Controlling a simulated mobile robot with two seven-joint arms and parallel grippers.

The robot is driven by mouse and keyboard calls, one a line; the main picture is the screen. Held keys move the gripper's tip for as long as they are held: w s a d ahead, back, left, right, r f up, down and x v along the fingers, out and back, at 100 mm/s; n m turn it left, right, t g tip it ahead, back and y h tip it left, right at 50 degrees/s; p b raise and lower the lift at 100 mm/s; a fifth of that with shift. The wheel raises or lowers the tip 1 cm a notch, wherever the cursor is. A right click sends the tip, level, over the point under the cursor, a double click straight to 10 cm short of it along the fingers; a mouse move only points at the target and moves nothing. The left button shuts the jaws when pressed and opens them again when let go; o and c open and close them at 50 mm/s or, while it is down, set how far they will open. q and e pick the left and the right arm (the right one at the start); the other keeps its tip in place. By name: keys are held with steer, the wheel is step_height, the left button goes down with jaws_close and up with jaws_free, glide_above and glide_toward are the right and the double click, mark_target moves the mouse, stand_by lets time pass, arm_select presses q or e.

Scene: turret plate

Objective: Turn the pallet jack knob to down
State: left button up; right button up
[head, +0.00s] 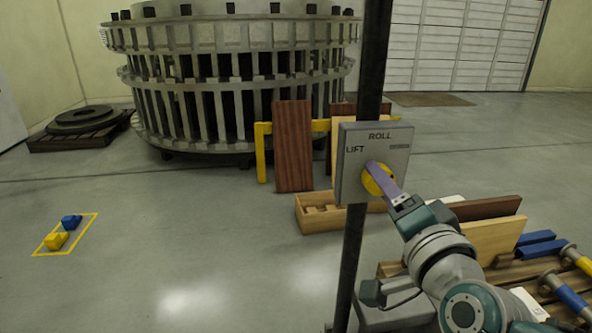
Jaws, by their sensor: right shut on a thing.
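The pallet jack control box (398,148) is a grey plate on a dark upright post. My left gripper is not in view.
The dark post (372,60) stands in front of me. Behind it are a wooden crate (313,214), boards (292,145) and a large slatted turret ring (225,90). A pallet with blue and yellow parts lies at lower right. Floor at left is mostly clear.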

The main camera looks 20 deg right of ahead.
stand_by(0.6)
steer(key=o, duration=1.4)
steer(key=p+v, duration=0.1)
steer(key=v, duration=0.9)
steer(key=shift+p, duration=0.35)
